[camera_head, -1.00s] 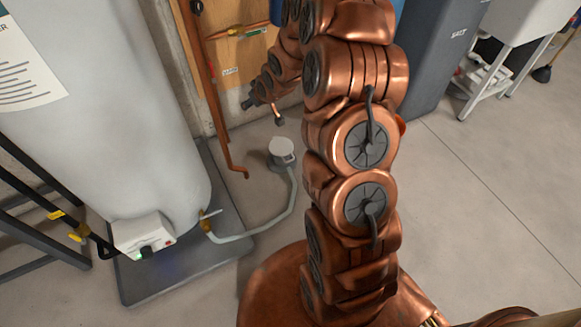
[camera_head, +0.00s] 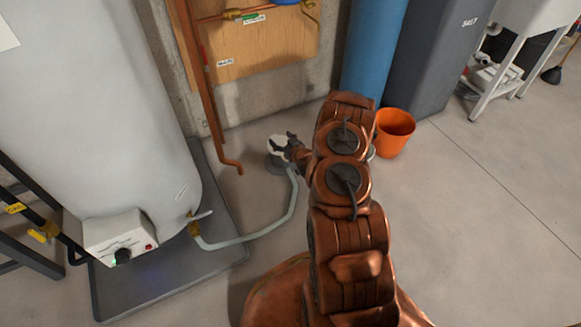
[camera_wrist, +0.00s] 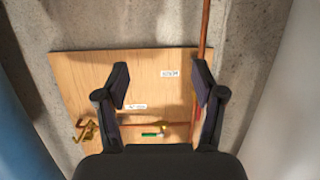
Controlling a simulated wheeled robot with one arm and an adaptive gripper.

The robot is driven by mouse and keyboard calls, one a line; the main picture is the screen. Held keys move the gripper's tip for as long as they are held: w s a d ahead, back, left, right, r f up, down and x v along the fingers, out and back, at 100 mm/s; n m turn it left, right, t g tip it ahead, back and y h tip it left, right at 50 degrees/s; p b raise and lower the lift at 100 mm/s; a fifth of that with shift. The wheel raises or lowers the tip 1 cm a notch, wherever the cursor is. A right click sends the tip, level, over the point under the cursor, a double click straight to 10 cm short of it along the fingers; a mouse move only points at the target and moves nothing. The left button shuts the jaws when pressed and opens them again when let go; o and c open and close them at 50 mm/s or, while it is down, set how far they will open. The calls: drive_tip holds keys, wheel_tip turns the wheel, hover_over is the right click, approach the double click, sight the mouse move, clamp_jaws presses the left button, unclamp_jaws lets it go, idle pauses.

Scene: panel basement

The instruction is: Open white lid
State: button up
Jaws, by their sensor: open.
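The white lid (camera_head: 276,143) sits on a small round grey drain or pot on the floor, and a pale hose runs up to it. In the head view my gripper (camera_head: 291,143) overlaps the lid's right side; I cannot tell whether they touch. In the wrist view my gripper (camera_wrist: 162,84) is open with nothing between its fingers, and it faces the wooden wall board. The lid does not show in the wrist view.
A grey-white tank (camera_head: 95,110) stands at left on a dark tray (camera_head: 222,250). A copper pipe (camera_head: 205,100) comes down near the lid. A pale hose (camera_head: 250,238) curves over the floor. An orange bucket (camera_head: 394,132) and blue cylinder (camera_head: 373,45) stand at right.

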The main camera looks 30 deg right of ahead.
drive_tip(key=s+d+f+m+t+h+b, duration=0.1)
drive_tip(key=s+f+t+b, duration=0.2)
drive_tip(key=f, duration=0.4)
drive_tip(key=s+d+f+b, duration=0.2)
drive_tip(key=s+f+b, duration=0.25)
drive_tip(key=f, duration=0.25)
drive_tip(key=w+b, duration=0.1)
drive_tip(key=w, duration=0.2)
drive_tip(key=w+b, duration=0.2)
drive_tip(key=shift+w+d+r, duration=0.15)
drive_tip(key=shift+w+d, duration=0.05)
drive_tip(key=shift+w, duration=0.2)
drive_tip(key=shift+w+d+r, duration=0.1)
drive_tip(key=shift+w, duration=0.35)
clamp_jaws()
drive_tip(key=shift+r, duration=0.15)
